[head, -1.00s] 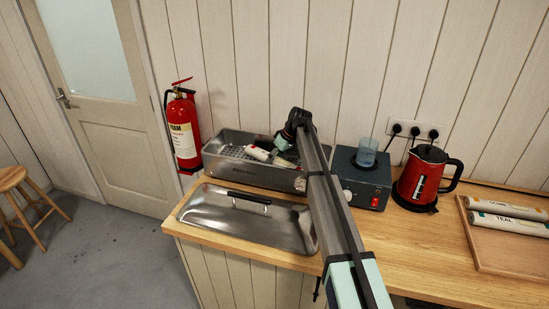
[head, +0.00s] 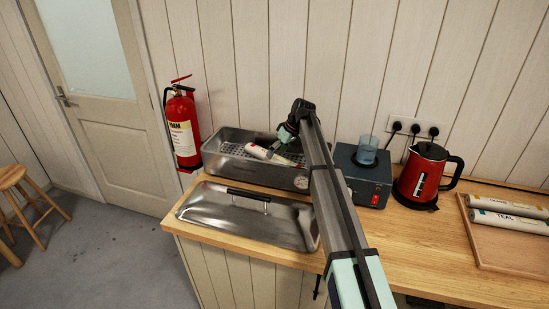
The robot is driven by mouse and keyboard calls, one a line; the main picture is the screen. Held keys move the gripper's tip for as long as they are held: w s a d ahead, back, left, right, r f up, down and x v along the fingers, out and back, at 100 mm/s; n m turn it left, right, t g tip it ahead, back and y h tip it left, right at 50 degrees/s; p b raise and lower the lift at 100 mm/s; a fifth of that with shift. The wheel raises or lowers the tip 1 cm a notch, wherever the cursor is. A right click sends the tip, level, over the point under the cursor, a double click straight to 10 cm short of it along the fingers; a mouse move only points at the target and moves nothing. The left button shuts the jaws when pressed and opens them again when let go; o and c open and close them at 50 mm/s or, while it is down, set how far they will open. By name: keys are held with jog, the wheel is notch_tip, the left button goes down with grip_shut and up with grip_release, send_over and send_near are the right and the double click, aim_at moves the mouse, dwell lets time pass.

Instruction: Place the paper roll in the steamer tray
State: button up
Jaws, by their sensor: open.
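The steamer tray (head: 222,171) is a long metal basin with a perforated floor, standing on the counter against the wall. A pale paper roll (head: 260,153) with a red mark lies inside it, slanting down to the right. My gripper (head: 275,147) is open, just above the roll near its middle. Whether a fingertip still touches the roll is too small to tell. My arm crosses in front of the tray's right end and hides part of it.
A steel lid (head: 240,219) with a black handle lies in front of the tray. To the right stand a grey box (head: 362,183) with a blue cup (head: 367,151), a red kettle (head: 423,176) and a wooden board (head: 500,245) with labelled rolls. A fire extinguisher (head: 182,128) is at left.

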jog(key=b+v, duration=0.2)
jog(key=v, duration=0.7)
jog(key=shift+r, duration=0.25)
